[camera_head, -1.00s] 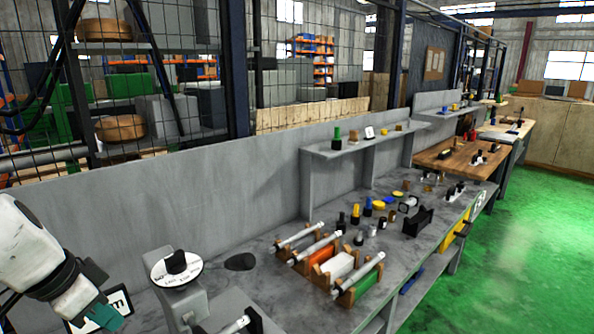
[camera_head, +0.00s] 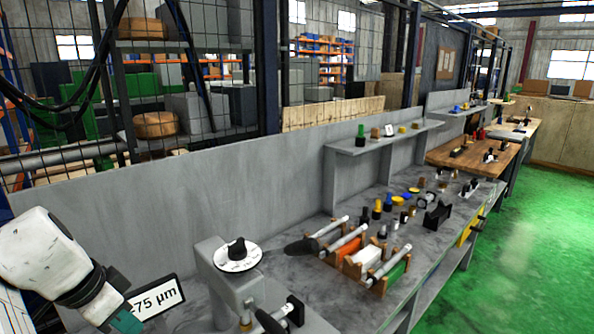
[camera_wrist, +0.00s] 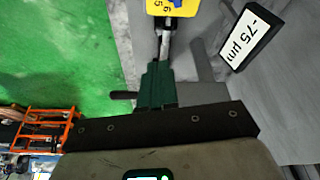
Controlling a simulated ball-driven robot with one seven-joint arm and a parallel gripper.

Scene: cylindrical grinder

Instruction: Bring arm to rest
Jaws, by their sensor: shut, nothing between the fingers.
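My arm reaches in from the lower left in the head view, with the teal tip of my gripper (camera_head: 124,322) at the bottom edge. In the wrist view my gripper (camera_wrist: 155,72) shows dark green fingers, shut and empty. A black-framed display (camera_head: 160,297) stands just right of the gripper in the head view, its left part hidden. It also shows in the wrist view (camera_wrist: 251,38), reading -75 µm. A grey machine housing (camera_head: 209,254) carries a white dial with a black knob (camera_head: 238,250).
The grey bench (camera_head: 300,280) runs off to the right. A rack of rods (camera_head: 370,262) and several small parts stand on it. A grey back panel (camera_head: 200,208) rises behind. Green floor (camera_head: 520,240) is clear at right. A yellow numbered part (camera_wrist: 172,8) is ahead of the fingers.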

